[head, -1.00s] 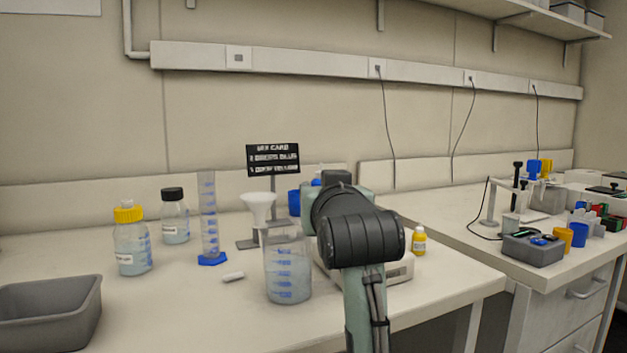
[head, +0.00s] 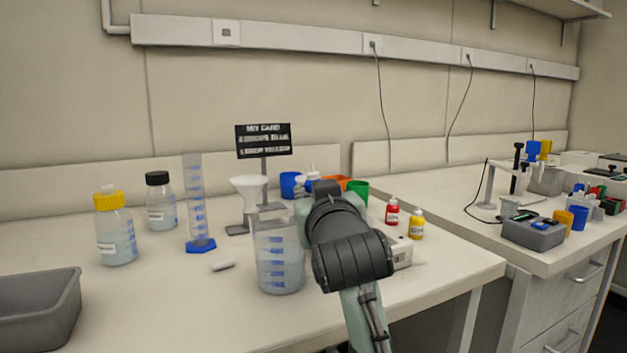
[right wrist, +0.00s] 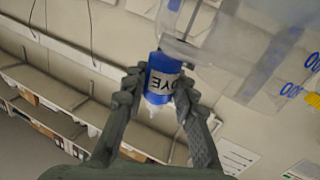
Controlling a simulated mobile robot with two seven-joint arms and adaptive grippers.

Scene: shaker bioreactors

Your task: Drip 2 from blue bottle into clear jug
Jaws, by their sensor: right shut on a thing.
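The clear jug (head: 278,268), with blue graduation marks, stands upright near the front of the bench. My right gripper (right wrist: 158,88) is shut on the blue bottle (right wrist: 162,80), whose white label reads DYE; its pale nozzle points toward the bottom of the right wrist picture. The jug's clear wall (right wrist: 240,55) shows close beside the bottle there. In the head view my right arm reaches in just right of the jug and hides most of the gripper. I cannot tell whether the nozzle is over the jug's mouth. No drop is visible. My left gripper is not in view.
A white funnel (head: 249,187) on a stand and a measuring cylinder (head: 196,210) stand behind the jug. Red (head: 392,212) and yellow (head: 416,225) dye bottles stand to the right. Capped bottles and a grey tray (head: 40,310) are at left. A dark card (head: 264,140) stands behind.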

